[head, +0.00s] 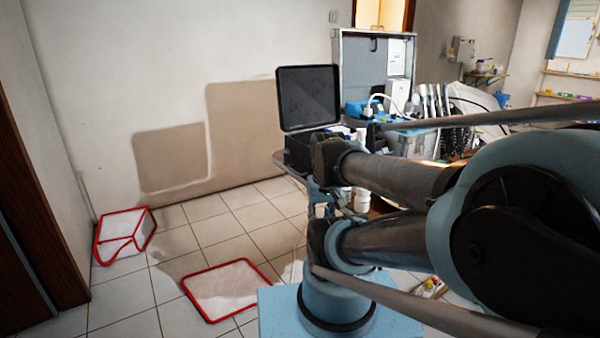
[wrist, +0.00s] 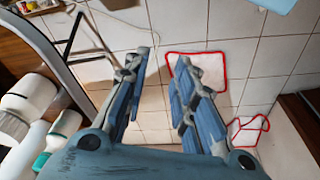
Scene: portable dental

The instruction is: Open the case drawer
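A silver case with its tall lid raised (head: 345,70) stands at the back, with blue and white equipment at its front. A smaller black case (head: 308,98) with its lid up stands to the left of it. My arm hides much of the lower fronts of both, and I cannot make out a drawer. My gripper (wrist: 162,66) shows in the wrist view with its two blue fingers apart and nothing between them. It points down toward the tiled floor. No case can be made out for sure in the wrist view.
A red-edged white mat (head: 225,288) lies on the floor, and a red-edged white box-like thing (head: 125,235) stands by the left wall. White bottles (wrist: 28,97) are close to my gripper's left in the wrist view. Tiled floor at the head view's left is mostly clear.

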